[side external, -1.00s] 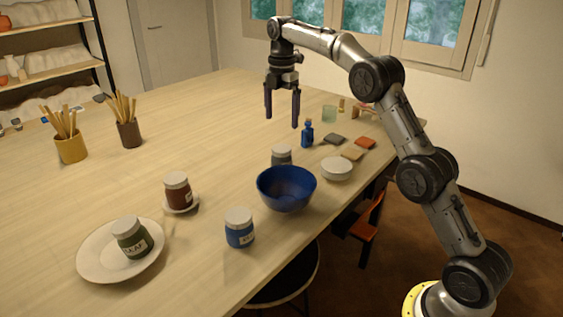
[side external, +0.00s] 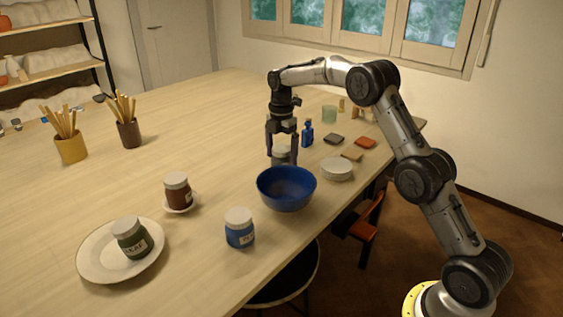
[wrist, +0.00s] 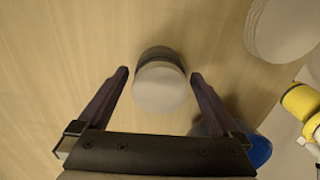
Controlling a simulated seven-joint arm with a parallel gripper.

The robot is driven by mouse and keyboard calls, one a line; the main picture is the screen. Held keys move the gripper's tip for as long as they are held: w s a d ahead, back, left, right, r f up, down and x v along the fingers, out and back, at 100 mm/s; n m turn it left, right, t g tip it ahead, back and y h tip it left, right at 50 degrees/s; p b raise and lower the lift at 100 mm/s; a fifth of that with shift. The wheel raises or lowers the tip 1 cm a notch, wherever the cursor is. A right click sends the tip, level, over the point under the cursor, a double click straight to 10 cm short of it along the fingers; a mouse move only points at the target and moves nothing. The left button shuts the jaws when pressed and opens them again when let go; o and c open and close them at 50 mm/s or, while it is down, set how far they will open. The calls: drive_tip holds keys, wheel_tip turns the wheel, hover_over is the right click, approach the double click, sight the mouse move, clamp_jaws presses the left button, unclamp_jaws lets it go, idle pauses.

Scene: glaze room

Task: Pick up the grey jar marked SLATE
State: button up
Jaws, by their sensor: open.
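A grey jar with a pale lid (side external: 281,158) stands on the table just behind the blue bowl. Its lower part is partly hidden by the bowl, and no label shows on it. In the wrist view its round lid (wrist: 160,90) and a strip of dark grey body lie between my fingers. My gripper (side external: 281,160) points down, open, with one finger on each side of the jar. In the wrist view, a gap shows between the jar and each fingertip of my gripper (wrist: 159,75).
The blue bowl (side external: 287,188) stands close in front, and a white bowl (side external: 336,169) to the right. A blue bottle (side external: 307,133) stands close behind right. A blue jar (side external: 239,229), brown jar (side external: 177,191) and green jar (side external: 131,238) stand nearer. Table to the left is clear.

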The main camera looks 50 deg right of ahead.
drive_tip(key=shift+f, duration=0.95)
drive_tip(key=c, duration=1.4)
drive_tip(key=shift+r, duration=0.1)
drive_tip(key=shift+c, duration=0.4)
drive_tip(key=shift+r, duration=0.15)
